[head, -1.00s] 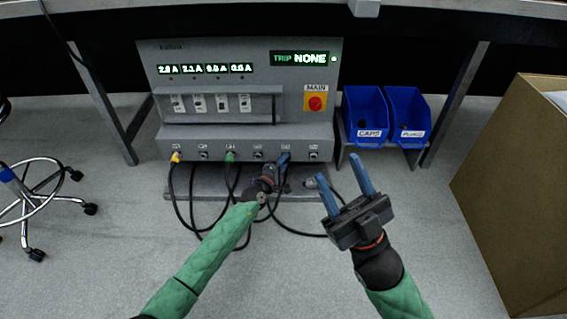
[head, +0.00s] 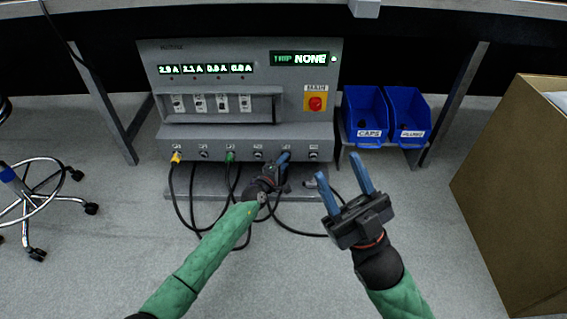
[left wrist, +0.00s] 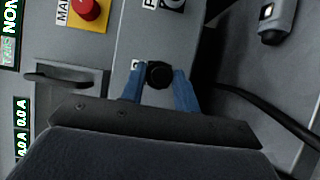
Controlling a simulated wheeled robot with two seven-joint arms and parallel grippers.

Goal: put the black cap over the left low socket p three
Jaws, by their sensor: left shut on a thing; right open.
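The black cap (left wrist: 159,75) is a small dark round piece between the blue fingertips of my left gripper (left wrist: 158,90) in the left wrist view. My left gripper (head: 284,158) is shut on it, at the low front row of sockets, in front of the second socket from the right. The cap hides that socket, so I cannot tell whether it touches or sits over it. The socket labels are too small to read. My right gripper (head: 347,187) is open and empty, in front of the panel to the right.
The grey power panel (head: 245,95) has a red main switch (head: 315,103). Yellow (head: 176,157) and green (head: 230,156) plugs sit in the row, with black cables hanging below. Blue caps (head: 365,115) and plugs (head: 408,115) bins stand right. A cardboard box (head: 515,190) is far right.

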